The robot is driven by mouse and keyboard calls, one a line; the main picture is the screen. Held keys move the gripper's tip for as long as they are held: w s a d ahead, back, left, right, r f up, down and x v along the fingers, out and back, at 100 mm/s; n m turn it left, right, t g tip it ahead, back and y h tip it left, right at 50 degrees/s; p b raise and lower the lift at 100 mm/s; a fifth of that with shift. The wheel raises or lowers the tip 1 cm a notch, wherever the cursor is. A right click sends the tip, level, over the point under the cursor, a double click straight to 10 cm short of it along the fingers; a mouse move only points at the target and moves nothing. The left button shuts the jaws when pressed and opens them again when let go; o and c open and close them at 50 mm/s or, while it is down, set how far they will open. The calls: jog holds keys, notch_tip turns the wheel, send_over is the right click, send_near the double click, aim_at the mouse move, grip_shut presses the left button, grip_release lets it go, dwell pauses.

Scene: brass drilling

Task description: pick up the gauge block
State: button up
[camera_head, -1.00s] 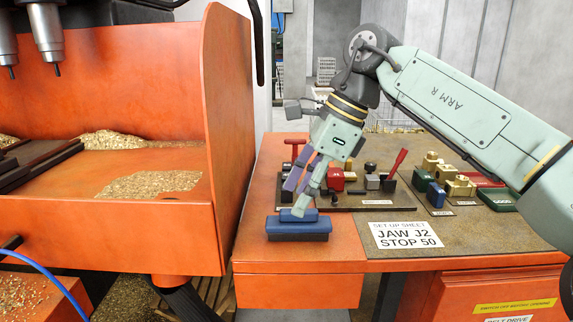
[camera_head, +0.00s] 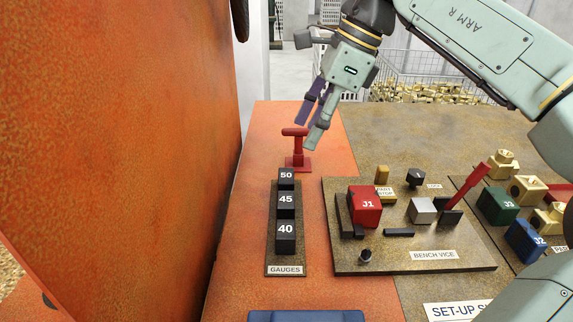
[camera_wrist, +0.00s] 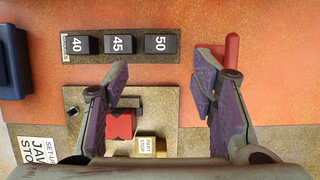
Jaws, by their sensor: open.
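Three dark gauge blocks stand in a row on the gauges tray (camera_head: 271,240): the 50 block (camera_head: 286,179) at the far end, the 45 block (camera_head: 286,206) in the middle, the 40 block (camera_head: 286,236) nearest. The wrist view also shows the 50 block (camera_wrist: 161,44), the 45 block (camera_wrist: 121,44) and the 40 block (camera_wrist: 82,44). My gripper (camera_head: 308,134) is open and empty, raised above the bench near the far end of the row. In the wrist view its fingers (camera_wrist: 160,82) are spread, with the 50 block ahead, between their lines. Nothing hides the block numbers.
A red T-handled tool (camera_head: 298,150) stands just beyond the 50 block, close to my gripper. An orange machine wall (camera_head: 120,120) rises at left.

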send_over(287, 175)
jog(key=d, duration=0.3)
notch_tip(287, 175, down, 4)
jog(key=shift+p+x, duration=0.35)
jog(key=shift+x, duration=2.85)
jog(key=shift+c, duration=0.4)
jog(key=shift+r, duration=0.1)
grip_shut()
